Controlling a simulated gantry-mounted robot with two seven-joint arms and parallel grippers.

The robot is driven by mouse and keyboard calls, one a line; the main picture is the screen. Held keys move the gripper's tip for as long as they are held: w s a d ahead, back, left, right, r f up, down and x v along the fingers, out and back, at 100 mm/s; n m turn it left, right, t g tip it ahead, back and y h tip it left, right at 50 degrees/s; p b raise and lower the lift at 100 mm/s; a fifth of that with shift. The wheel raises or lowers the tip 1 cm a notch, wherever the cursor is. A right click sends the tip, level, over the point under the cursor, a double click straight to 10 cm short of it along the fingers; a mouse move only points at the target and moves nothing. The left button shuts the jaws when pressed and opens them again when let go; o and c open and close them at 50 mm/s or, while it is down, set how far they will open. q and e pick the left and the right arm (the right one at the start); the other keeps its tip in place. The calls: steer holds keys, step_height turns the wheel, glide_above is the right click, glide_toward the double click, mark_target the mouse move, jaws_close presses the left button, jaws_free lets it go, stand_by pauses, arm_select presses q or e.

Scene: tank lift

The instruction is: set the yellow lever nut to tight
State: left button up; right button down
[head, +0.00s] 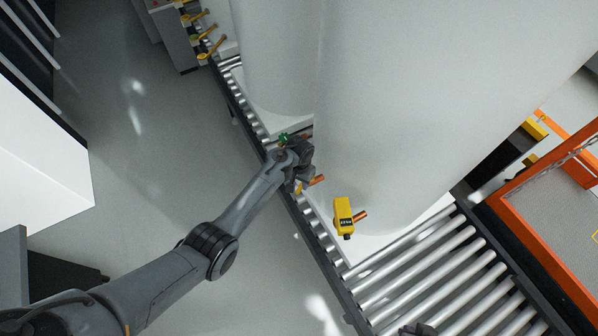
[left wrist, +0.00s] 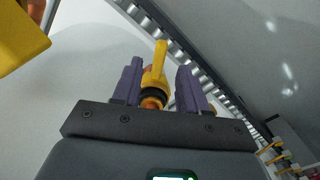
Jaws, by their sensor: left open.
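The yellow lever nut (left wrist: 158,64) shows in the left wrist view, with its lever pointing up in the picture and an orange-copper fitting (left wrist: 153,103) at its base. My left gripper (left wrist: 155,85) is open, with one purple finger on each side of the nut. A gap shows between the nut and the right finger; I cannot tell whether the left finger touches it. In the head view my left gripper (head: 301,168) is at the foot of the large white tank (head: 400,110) and hides most of the nut.
A yellow box with a dark display (head: 344,212) sits on a copper stub right of my gripper; its edge fills the left wrist view's upper left corner. A roller conveyor (head: 430,270) runs under the tanks. Several yellow-handled fittings (head: 208,42) stand at upper left. The left floor is clear.

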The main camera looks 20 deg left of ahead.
mark_target(299, 189)
arm_select(q)
step_height(299, 189, up, 6)
steer(key=shift+r, duration=0.15)
steer(key=shift+s, duration=0.1)
stand_by(0.5)
